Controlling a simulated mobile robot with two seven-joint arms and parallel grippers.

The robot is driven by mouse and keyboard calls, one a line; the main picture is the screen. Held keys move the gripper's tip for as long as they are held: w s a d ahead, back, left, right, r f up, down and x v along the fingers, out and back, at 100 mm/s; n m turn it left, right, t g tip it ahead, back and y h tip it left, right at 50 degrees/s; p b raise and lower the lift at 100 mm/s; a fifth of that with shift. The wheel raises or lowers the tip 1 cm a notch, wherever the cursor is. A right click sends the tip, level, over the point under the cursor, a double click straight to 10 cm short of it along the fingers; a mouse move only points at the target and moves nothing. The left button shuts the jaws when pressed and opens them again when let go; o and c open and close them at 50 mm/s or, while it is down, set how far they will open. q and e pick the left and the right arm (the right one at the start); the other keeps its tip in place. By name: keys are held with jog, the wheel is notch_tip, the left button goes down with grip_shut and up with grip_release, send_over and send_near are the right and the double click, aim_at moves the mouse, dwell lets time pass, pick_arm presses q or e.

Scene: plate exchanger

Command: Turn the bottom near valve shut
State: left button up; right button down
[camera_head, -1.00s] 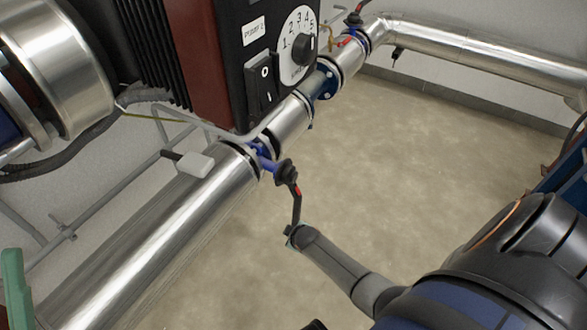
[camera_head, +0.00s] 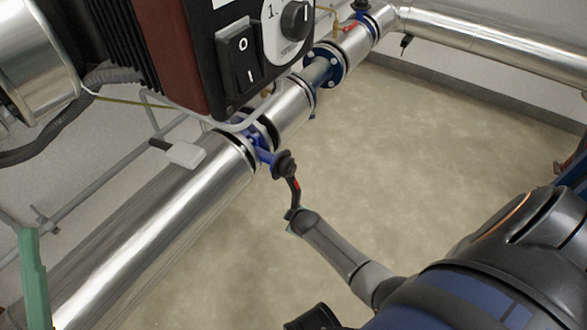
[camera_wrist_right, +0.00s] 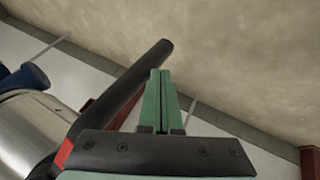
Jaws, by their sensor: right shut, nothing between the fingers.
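The near valve has a blue stem (camera_head: 264,157) on the silver pipe and a black lever (camera_head: 294,190) with a red mark. The lever points down toward the picture's bottom. In the right wrist view the lever (camera_wrist_right: 125,95) runs diagonally just left of my right gripper (camera_wrist_right: 160,75), whose green fingers are shut and empty. Whether they touch the lever I cannot tell. In the head view my right gripper (camera_head: 292,230) is mostly hidden behind my grey arm, at the lever's free end. A green finger, apparently of my left gripper (camera_head: 33,275), shows at the left edge; its opening is not visible.
The silver pipe (camera_head: 150,240) runs diagonally from lower left to upper right. A pump control box (camera_head: 240,60) with switch and dial stands above it. A white tag-like piece (camera_head: 186,154) sits beside the pipe. Another valve (camera_head: 358,20) is farther along. The floor (camera_head: 430,150) is clear.

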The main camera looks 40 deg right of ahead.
pick_arm(q)
jog(key=shift+a+r, duration=0.1)
jog(key=shift+r, duration=0.05)
pick_arm(e)
jog(key=shift+w+d+f, duration=0.15)
jog(key=shift+w+d, duration=0.1)
jog(key=shift+d, duration=0.35)
jog(key=shift+w+d+f, duration=0.15)
jog(key=shift+w+d, duration=0.05)
jog(key=shift+d, duration=0.35)
